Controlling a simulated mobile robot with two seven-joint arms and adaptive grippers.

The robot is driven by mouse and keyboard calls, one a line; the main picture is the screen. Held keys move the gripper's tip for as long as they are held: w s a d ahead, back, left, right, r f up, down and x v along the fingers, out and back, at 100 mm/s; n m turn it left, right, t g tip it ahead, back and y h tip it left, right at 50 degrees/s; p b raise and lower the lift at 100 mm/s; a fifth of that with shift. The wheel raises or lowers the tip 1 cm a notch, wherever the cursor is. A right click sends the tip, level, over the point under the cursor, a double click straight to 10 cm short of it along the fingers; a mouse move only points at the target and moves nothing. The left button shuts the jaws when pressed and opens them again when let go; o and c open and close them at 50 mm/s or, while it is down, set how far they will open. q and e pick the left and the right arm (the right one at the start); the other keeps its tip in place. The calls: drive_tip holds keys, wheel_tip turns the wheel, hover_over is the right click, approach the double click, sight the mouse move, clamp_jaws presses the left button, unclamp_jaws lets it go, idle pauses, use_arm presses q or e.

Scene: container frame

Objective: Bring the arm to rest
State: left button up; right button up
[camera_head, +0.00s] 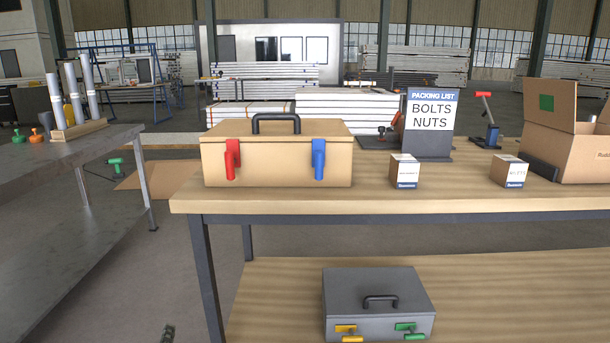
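Neither of my grippers can be made out in the head view. A small dark piece (168,333) shows at the bottom edge, left of the wooden table. It is too small and cut off to tell what it is. No arm reaches over the tabletop (290,200), and nothing there is being held.
A tan toolbox (277,160) with red and blue latches, two small boxes (405,171) (509,171), a packing-list sign (431,120) and an open carton (575,150) stand on the table. A grey toolbox (375,295) sits on the lower shelf. A metal bench (60,185) stands left.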

use_arm(q)
drive_tip(key=s+a+f+n+g, duration=0.5)
drive_tip(key=s+a+f+n, duration=0.3)
drive_tip(key=s, duration=0.3)
drive_tip(key=s+a+f+n+g, duration=0.5)
drive_tip(key=s+a+f+n, duration=0.25)
drive_tip(key=s+f, duration=0.3)
drive_tip(key=s+d+f+n+h, duration=0.1)
drive_tip(key=s+d+f+n, duration=0.1)
drive_tip(key=d, duration=0.7)
drive_tip(key=s+d+f+n+h, duration=0.2)
drive_tip(key=d, duration=0.7)
drive_tip(key=shift+f+g, duration=0.3)
drive_tip(key=shift+f, duration=0.1)
